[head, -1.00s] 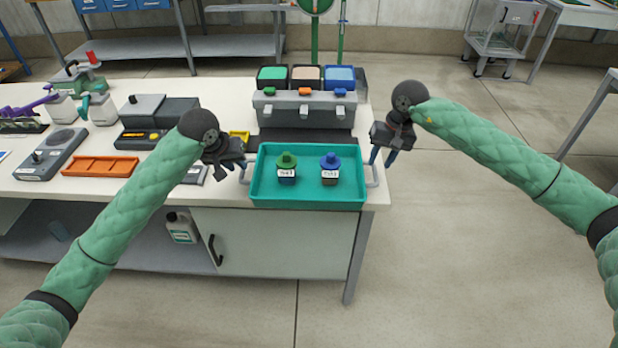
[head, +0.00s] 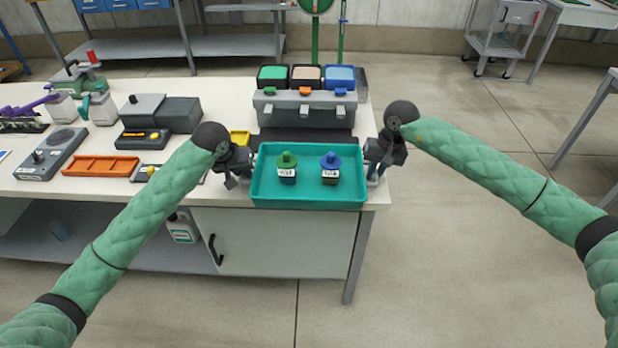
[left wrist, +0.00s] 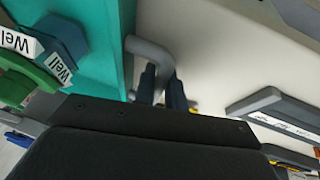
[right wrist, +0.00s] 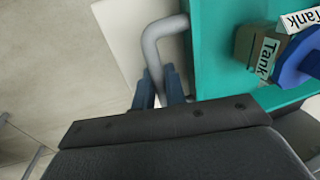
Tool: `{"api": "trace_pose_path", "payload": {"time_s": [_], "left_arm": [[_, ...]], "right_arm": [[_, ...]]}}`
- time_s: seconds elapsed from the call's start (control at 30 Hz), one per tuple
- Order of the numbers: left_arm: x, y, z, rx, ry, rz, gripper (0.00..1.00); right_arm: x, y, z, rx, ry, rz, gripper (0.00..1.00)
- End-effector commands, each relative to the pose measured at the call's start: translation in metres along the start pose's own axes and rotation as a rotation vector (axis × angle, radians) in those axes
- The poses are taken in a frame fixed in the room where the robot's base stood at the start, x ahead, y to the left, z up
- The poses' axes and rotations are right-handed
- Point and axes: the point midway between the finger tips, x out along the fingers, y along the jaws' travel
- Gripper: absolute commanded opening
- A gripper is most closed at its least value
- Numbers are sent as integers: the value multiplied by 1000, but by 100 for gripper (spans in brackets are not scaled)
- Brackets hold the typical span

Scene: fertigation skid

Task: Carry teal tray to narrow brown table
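The teal tray (head: 308,194) rests on the white bench near its right front corner. It holds a green-capped bottle (head: 287,161) and a blue-capped bottle (head: 330,162), both upright. My left gripper (head: 243,173) is at the tray's left side; in the left wrist view its blue fingers are closed around the grey left handle (left wrist: 150,52). My right gripper (head: 374,171) is at the right side; in the right wrist view its fingers are closed around the grey right handle (right wrist: 157,38). I cannot make out a narrow brown table.
A grey case (head: 304,108) with coloured bins stands behind the tray. An orange tray (head: 100,166) and several devices lie to the left on the white bench (head: 222,200). A wheeled cart (head: 497,45) stands at the back right. The floor right of the bench is clear.

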Motion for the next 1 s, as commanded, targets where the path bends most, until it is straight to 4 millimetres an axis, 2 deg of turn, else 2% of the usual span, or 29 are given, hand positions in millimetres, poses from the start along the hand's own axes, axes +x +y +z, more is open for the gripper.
{"api": "trace_pose_path", "payload": {"time_s": [0.47,1.0], "left_arm": [[-4,0,-2,0,1,0,0],[-39,8,-16,0,1,-1,0]], "right_arm": [[-4,0,0,0,1,0,0],[-42,-8,0,1,1,0,0]]}}
